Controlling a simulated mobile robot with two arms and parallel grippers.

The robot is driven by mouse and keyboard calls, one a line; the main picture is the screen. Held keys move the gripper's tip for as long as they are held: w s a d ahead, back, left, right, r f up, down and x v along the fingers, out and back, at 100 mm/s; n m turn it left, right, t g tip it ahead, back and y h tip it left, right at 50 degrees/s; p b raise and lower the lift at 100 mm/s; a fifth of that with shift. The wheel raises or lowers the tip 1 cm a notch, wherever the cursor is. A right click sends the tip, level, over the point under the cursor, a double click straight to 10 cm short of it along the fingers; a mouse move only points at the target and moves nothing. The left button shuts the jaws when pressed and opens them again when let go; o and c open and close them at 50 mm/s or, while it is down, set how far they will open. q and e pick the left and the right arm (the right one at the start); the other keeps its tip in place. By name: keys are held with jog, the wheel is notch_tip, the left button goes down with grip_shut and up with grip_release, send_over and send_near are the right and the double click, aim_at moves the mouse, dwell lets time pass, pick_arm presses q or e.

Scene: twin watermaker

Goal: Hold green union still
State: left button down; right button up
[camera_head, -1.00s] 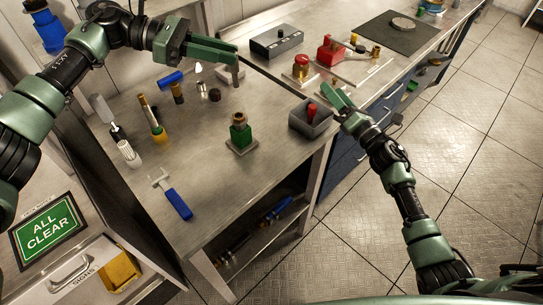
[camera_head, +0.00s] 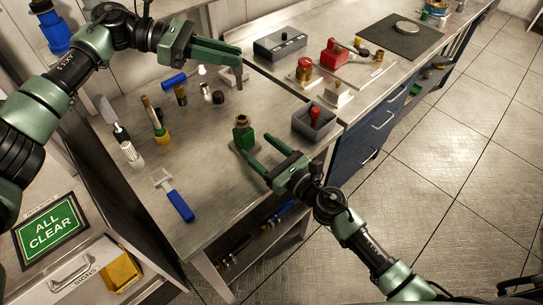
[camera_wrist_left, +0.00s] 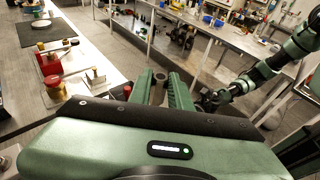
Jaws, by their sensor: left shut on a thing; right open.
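The green union (camera_head: 243,135), a green block with a brass fitting on top, stands upright on the steel bench. My right gripper (camera_head: 255,147) is open, its two fingers reaching toward the union at its near right side. One finger overlaps the union's lower part in the picture; I cannot tell whether it touches. My left gripper (camera_head: 240,62) is higher, above the back of the bench, shut on a small grey piece (camera_head: 238,76). That piece also shows between the fingers in the left wrist view (camera_wrist_left: 158,93), its lower part hidden.
A grey bin (camera_head: 314,123) with a red-topped item stands right of the union at the bench edge. A blue-handled tool (camera_head: 178,203) lies at front left. Several small bottles and fittings stand behind it. A black box (camera_head: 280,44) sits at the back. Bench between tool and union is clear.

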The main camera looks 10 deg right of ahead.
aim_at(249, 139)
jog(key=x, duration=0.7)
grip_shut()
dwell(0.4)
dwell(0.4)
jog(key=shift+c, duration=0.8)
grip_release()
grip_shut()
dwell(0.5)
